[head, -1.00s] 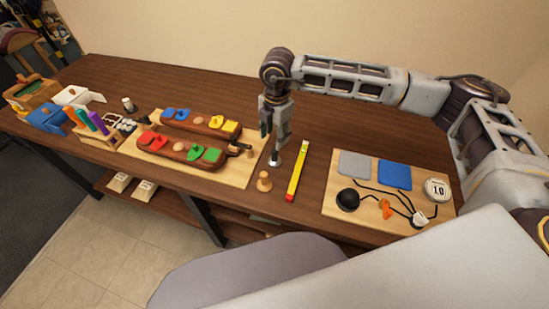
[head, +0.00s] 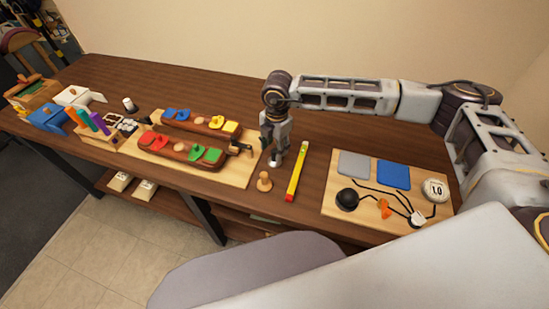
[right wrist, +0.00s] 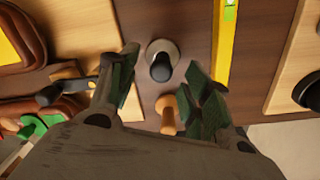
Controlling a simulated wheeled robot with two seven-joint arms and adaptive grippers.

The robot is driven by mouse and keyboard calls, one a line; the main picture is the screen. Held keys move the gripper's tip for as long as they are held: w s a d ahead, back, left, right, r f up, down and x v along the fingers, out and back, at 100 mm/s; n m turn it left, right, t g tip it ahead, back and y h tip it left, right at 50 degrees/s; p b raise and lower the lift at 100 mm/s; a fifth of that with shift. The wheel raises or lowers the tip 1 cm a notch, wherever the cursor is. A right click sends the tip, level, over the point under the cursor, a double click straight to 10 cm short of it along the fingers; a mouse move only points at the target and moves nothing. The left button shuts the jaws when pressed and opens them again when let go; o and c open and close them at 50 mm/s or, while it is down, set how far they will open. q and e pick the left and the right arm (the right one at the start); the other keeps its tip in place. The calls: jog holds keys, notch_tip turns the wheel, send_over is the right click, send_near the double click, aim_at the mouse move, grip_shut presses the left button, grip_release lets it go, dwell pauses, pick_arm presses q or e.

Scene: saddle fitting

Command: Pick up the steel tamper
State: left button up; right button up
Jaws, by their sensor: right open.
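The steel tamper (head: 275,162) stands on the table just right of the wooden board, its upper part hidden by my gripper in the head view. In the right wrist view the tamper (right wrist: 161,60) shows from above as a silver disc with a black handle. My right gripper (head: 276,150) is open and points down over it. In the right wrist view the tamper lies in line with the gap between the green-padded fingers of the gripper (right wrist: 163,85), with nothing gripped. My left gripper is not in view.
A small wooden knob-shaped piece (head: 264,182) stands close in front of the tamper. A yellow level (head: 297,172) lies just to the right. The board with red and brown saddle pieces (head: 240,175) is close on the left. A board with pads and cables (head: 335,200) lies further right.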

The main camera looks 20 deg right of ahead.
aim_at(275, 150)
notch_tip(275, 150, down, 3)
jog(key=shift+r, duration=0.15)
jog(key=shift+f+p, duration=0.3)
jog(key=shift+f, duration=0.05)
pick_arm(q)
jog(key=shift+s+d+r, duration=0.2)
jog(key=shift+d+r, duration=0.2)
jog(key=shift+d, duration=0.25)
pick_arm(e)
grip_shut()
